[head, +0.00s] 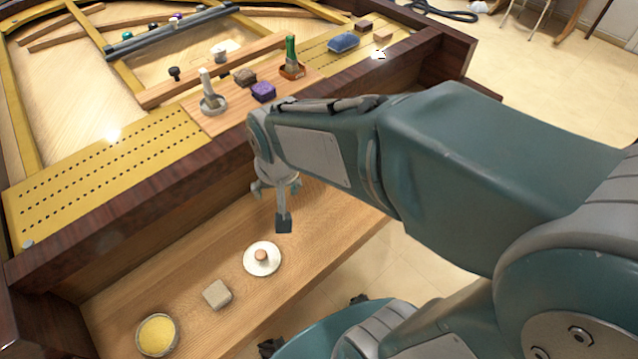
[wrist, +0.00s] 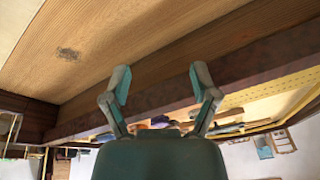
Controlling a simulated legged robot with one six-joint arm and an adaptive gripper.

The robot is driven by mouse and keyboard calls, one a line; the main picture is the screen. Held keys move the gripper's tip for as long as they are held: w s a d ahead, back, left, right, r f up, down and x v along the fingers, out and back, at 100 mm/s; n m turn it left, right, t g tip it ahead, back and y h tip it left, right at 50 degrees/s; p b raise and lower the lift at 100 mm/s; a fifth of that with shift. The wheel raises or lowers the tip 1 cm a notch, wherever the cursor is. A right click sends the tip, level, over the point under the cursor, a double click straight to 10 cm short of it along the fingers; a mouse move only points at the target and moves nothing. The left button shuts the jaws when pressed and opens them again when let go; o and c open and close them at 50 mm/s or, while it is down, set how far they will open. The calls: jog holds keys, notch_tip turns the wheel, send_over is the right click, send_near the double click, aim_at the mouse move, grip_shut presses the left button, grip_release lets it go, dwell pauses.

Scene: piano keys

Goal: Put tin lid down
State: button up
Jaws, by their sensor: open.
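The tin lid (head: 262,259), a pale round disc with a wooden knob, lies flat on the wooden shelf below the piano's edge. A round tin (head: 157,335) with yellow contents stands uncovered at the shelf's lower left, apart from the lid. My gripper (head: 280,214) is above and slightly beyond the lid in the head view, apart from it. In the wrist view my gripper (wrist: 160,78) shows two spread fingers with nothing between them. The lid is not visible in the wrist view.
A grey-beige block (head: 217,294) sits between lid and tin. The dark wooden rim (head: 150,205) rises behind the shelf (head: 115,310). Above it are a purple block (head: 263,91), a blue cushion-like item (head: 343,42) and a green-handled tool (head: 291,50). The shelf's front edge drops to the floor.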

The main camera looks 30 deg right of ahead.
jog(key=s+d+r+n+t, duration=0.2)
jog(key=s+d+r, duration=0.2)
jog(key=s+r, duration=0.4)
jog(key=shift+s+d+r+n+t, duration=0.2)
jog(key=shift+s+r+n+t, duration=0.15)
jog(key=shift+s, duration=0.2)
jog(key=shift+a, duration=0.1)
